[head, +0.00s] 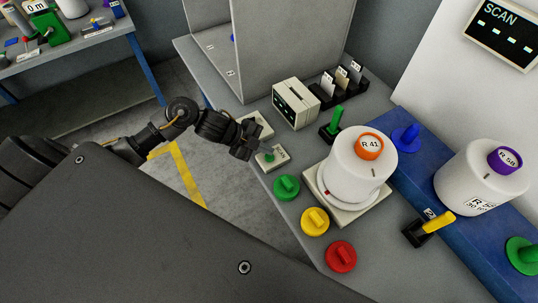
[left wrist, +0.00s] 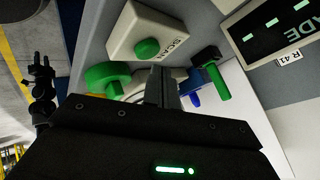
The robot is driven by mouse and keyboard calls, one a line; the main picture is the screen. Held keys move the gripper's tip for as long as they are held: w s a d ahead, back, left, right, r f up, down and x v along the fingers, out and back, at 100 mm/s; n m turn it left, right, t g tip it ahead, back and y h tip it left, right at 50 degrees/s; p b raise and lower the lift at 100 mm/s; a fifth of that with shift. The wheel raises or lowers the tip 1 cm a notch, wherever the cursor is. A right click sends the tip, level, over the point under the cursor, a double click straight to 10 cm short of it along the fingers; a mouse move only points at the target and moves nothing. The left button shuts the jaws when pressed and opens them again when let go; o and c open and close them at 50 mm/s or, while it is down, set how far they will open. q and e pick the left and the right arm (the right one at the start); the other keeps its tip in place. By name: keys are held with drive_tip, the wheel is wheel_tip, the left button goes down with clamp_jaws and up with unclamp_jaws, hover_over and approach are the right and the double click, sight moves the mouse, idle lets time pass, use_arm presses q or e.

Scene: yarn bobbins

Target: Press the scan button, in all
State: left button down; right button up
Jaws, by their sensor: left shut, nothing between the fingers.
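The scan button is a green dome on a small pale box. In the left wrist view the scan button (left wrist: 147,48) stands clear, with SCAN lettered beside it. In the head view the scan button's box (head: 271,159) lies near the table's left edge. My left gripper (head: 257,148) is just above and beside it, its fingers shut and empty. In the left wrist view the shut fingers (left wrist: 162,88) show below the box; whether they touch anything I cannot tell. The SCAN display (head: 502,35) shows only dashes.
A white bobbin (head: 352,178) labelled R 41 stands on a pale base. Green (head: 287,187), yellow (head: 315,222) and red (head: 341,257) knobbed discs lie in front. Another bobbin (head: 472,182) stands on the blue strip. A small display box (head: 296,104) is behind the button.

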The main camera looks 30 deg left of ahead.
sight(266, 156)
idle(0.4)
use_arm(q)
drive_tip(key=shift+f, duration=0.45)
drive_tip(key=shift+f+b, duration=0.55)
drive_tip(key=shift+b, duration=0.05)
idle(0.5)
drive_tip(key=shift+r, duration=0.15)
idle(0.3)
drive_tip(key=shift+r+p, duration=0.85)
drive_tip(key=shift+p, duration=0.1)
drive_tip(key=shift+r, duration=0.1)
wheel_tip(266, 156, up, 5)
drive_tip(key=p, duration=0.5)
